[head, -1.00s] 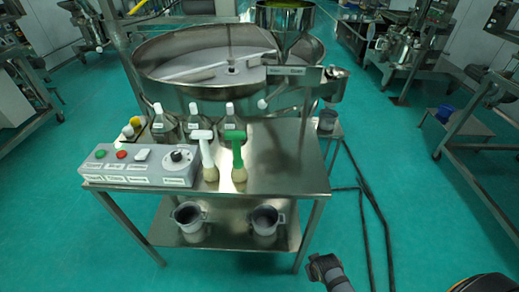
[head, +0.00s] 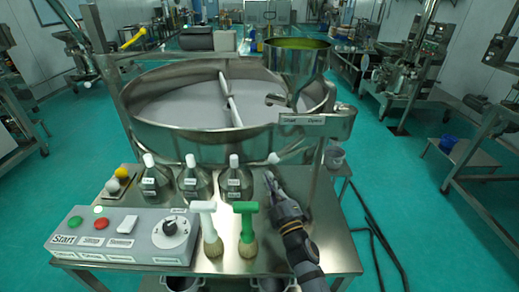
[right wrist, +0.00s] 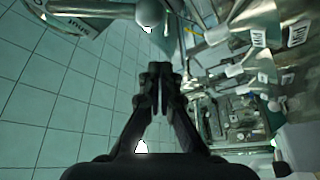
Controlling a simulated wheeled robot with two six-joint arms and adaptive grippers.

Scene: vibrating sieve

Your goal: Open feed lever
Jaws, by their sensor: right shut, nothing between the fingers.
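The feed lever (head: 273,158) shows as a short lever with a white knob below the "Shut" end of the "Shut / Open" label plate (head: 315,119), at the front right of the sieve (head: 190,140). My right gripper (head: 269,174) is shut and empty, just below the knob in the head view. In the right wrist view, my right gripper's fingertips (right wrist: 160,72) meet with nothing between them. A white knob (right wrist: 148,14) on a metal arm is above them there, visibly apart from them. My left gripper is in neither view.
White-capped bottles (head: 195,177) stand left of my right gripper on the steel table (head: 335,255). A white brush (head: 208,225) and a green brush (head: 247,225) stand in front. The control box (head: 125,235) is at left. The feed hopper (head: 297,60) rises above the label.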

